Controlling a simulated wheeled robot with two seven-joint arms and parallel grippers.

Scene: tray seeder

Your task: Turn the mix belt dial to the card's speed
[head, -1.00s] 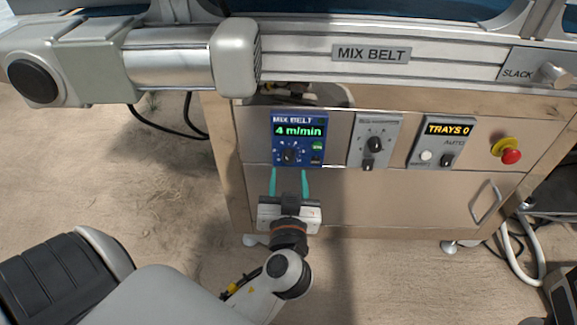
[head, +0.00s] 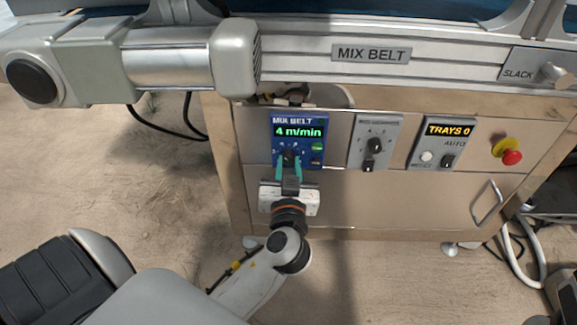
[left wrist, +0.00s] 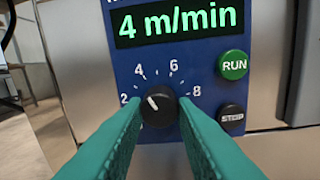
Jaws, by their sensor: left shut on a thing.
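The blue mix belt panel (head: 276,140) is on the front of the machine, and its display (head: 298,132) reads "4 m/min" in green. Its black dial (left wrist: 159,107) has a white pointer line tilted up and left, towards the 4 mark. The marks 2, 4, 6 and 8 show around it. My left gripper (head: 289,166) is shut on the dial, with one teal finger on each side of it. The dial also shows in the head view (head: 289,155). No speed card can be made out. My right gripper is not in view.
Right of the dial are a green RUN button (left wrist: 233,66) and a black STOP button (left wrist: 232,118). Further right are a grey dial panel (head: 375,130), a "TRAYS 0" panel (head: 447,130) and a red stop button (head: 511,157). A rail (head: 440,67) runs above.

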